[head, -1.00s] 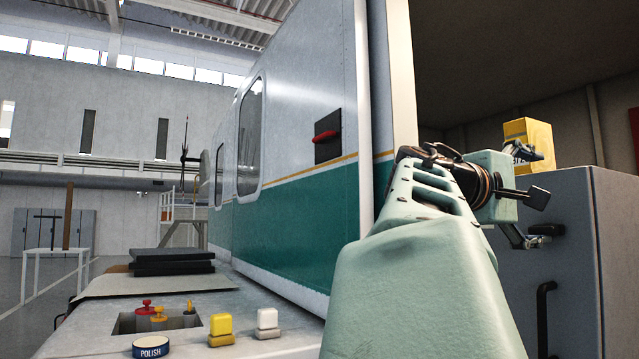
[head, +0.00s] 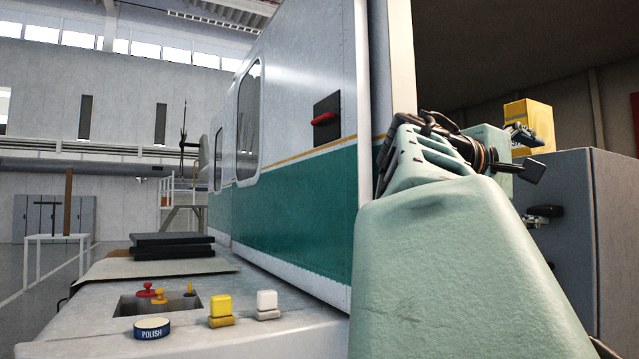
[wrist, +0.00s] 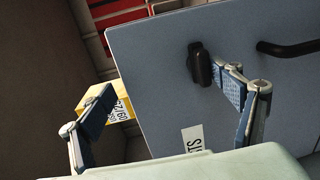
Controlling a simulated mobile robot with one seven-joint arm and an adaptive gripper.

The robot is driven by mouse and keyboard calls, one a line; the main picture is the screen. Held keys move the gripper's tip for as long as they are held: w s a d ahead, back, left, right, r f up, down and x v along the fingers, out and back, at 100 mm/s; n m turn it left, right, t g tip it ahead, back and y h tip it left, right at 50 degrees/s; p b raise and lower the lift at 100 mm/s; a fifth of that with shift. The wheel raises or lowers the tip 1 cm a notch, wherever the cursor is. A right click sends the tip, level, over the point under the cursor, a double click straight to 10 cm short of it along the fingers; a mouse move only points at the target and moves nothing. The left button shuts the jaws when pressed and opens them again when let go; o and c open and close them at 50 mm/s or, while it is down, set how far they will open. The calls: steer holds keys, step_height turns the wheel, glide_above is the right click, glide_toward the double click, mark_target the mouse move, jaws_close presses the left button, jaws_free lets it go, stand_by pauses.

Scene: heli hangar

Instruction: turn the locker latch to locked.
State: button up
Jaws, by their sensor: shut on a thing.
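The locker (head: 565,185) is a grey-blue cabinet at the right, filling much of the wrist view (wrist: 150,75). Its latch (head: 546,210) is a short black handle on the door, looking about level in the head view; it also shows in the wrist view (wrist: 200,66). My gripper (head: 528,178) is at the door. In the wrist view its fingers (wrist: 165,90) stand well apart, the right fingertip against or very close to the latch. Contact at the left finger is unclear. My forearm hides the lower door in the head view.
A yellow box (head: 532,125) is on top of the locker, behind my upper finger. A black door handle (wrist: 290,47) is beside the latch. At left, a bench (head: 90,325) holds a polish tin (head: 152,328) and yellow and white blocks. A green-white helicopter body (head: 290,200) stands close left.

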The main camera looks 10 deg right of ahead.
steer(key=shift+s+a+r+t+h, duration=0.15)
steer(key=shift+a+r, duration=0.4)
steer(key=shift+s+a+r+t+h, duration=0.15)
steer(key=shift+a+r, duration=0.35)
steer(key=shift+r, duration=0.05)
steer(key=shift+c, duration=0.3)
steer(key=shift+s+a, duration=0.2)
steer(key=shift+a, duration=0.15)
steer(key=shift+c, duration=1.2)
steer(key=shift+s+a+r, duration=0.2)
steer(key=shift+s+a, duration=0.35)
steer(key=shift+a, duration=0.15)
steer(key=c, duration=0.7)
steer(key=shift+f+v, duration=0.2)
steer(key=shift+v, duration=1)
steer(key=shift+f+v, duration=0.2)
steer(key=shift+v, duration=1.05)
steer(key=shift+f+v, duration=0.2)
steer(key=shift+v, duration=1)
